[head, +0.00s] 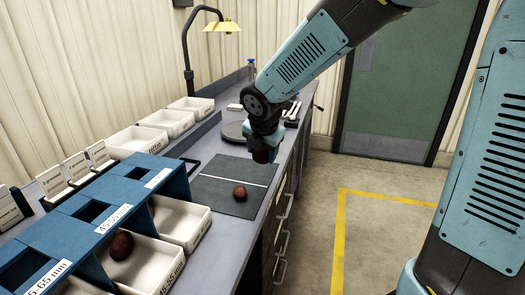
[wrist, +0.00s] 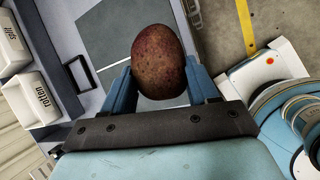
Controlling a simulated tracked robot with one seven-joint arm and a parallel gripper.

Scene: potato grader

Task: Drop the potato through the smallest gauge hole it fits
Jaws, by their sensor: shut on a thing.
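My gripper (head: 267,140) is shut on a reddish-brown potato (head: 264,156) and holds it above the far part of the dark mat. In the wrist view the oval potato (wrist: 159,62) sits between the two blue fingers. The blue gauge stand (head: 72,232) is at lower left, apart from my gripper, with square holes in its top. One label reads 45-55 mm; a nearer one, cut off, ends in 5-65 mm; the far one is too small to read. A second potato (head: 240,191) lies on the mat. A third potato (head: 122,245) lies in a white bin under the stand.
The dark mat (head: 215,188) with a white line lies on the grey bench. White trays (head: 135,141) stand along the back; the wrist view shows one labelled rotten (wrist: 38,98). Floor right of the bench is clear.

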